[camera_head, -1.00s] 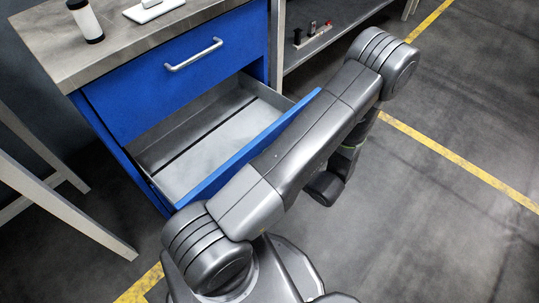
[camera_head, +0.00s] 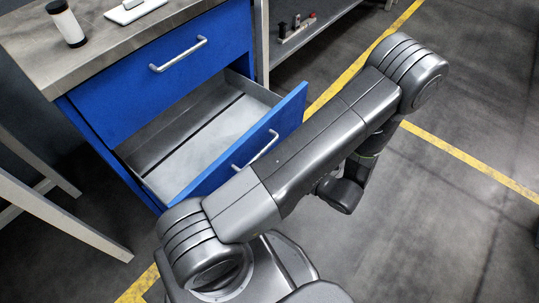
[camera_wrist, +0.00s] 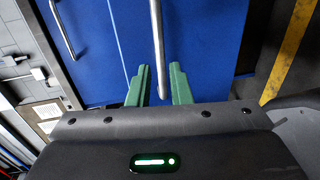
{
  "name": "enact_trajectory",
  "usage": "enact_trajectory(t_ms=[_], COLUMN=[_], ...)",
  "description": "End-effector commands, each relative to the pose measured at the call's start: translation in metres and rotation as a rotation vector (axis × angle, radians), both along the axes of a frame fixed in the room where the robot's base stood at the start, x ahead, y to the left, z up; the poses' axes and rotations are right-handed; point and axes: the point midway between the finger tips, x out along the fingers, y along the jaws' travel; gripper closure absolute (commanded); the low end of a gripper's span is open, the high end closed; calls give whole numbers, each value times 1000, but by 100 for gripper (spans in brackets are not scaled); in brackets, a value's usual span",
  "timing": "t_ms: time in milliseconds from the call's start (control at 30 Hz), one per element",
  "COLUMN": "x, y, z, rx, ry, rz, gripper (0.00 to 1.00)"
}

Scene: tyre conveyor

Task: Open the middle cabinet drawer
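The blue middle drawer (camera_head: 287,120) of the cabinet is pulled well out in the head view, showing its empty grey inside. Its silver bar handle (camera_head: 262,147) is on the front face, partly behind my arm. In the wrist view the same handle (camera_wrist: 156,40) runs down between the two green fingers of my gripper (camera_wrist: 160,70). The fingers are apart, with a gap visible on each side of the bar, so my gripper is open around or just before the handle. My gripper is hidden in the head view.
The closed top drawer (camera_head: 134,85) is above, with its own handle (camera_head: 180,54). The grey countertop (camera_head: 92,58) holds a white bottle with a dark cap (camera_head: 67,24) and a white tray (camera_head: 137,10). A table leg (camera_head: 75,222) stands left. Floor on the right is clear.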

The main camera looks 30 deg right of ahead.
Motion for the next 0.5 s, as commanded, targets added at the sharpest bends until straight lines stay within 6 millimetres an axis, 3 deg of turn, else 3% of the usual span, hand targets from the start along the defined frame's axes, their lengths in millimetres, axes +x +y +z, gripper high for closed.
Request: enact_trajectory(t_ms=[200, 500], x=[-33, -45], y=[-13, -16], z=[8, 9], rx=[-1, 1], ry=[0, -1], rz=[-1, 2], gripper=[82, 82])
